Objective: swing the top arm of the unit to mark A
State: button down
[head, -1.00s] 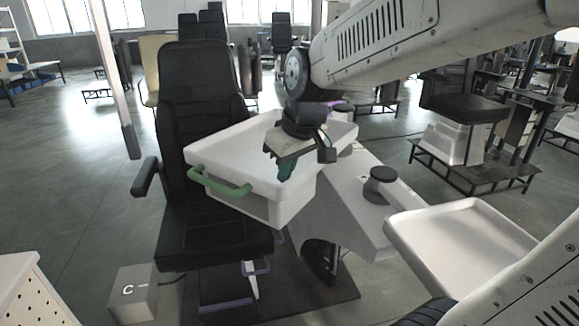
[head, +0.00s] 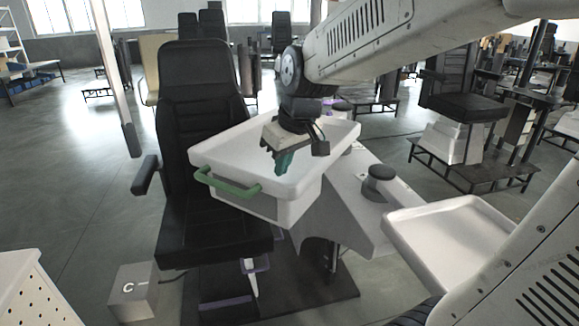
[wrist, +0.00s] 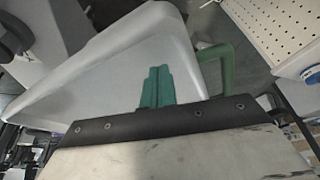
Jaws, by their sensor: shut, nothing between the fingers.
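The unit's top arm carries a white tray (head: 310,150) with a green handle (head: 228,183) on its front left edge. The tray hangs in front of a black chair. My gripper (head: 284,162) is shut and empty, its green fingers pointing down over the tray's inside. In the wrist view, the shut green fingers (wrist: 157,88) are beside the tray's pale wall (wrist: 110,75), and the green handle (wrist: 215,68) shows past the rim. I cannot tell whether the fingers touch the tray. Mark A is not seen.
The black chair (head: 205,130) is behind the tray. A lower white tray (head: 450,240) is at the right. A perforated white panel (head: 22,290) is at the lower left corner.

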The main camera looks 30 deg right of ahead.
jog(key=v, duration=1)
jog(key=shift+w+d, duration=0.35)
jog(key=shift+w, duration=0.05)
dwell(0.5)
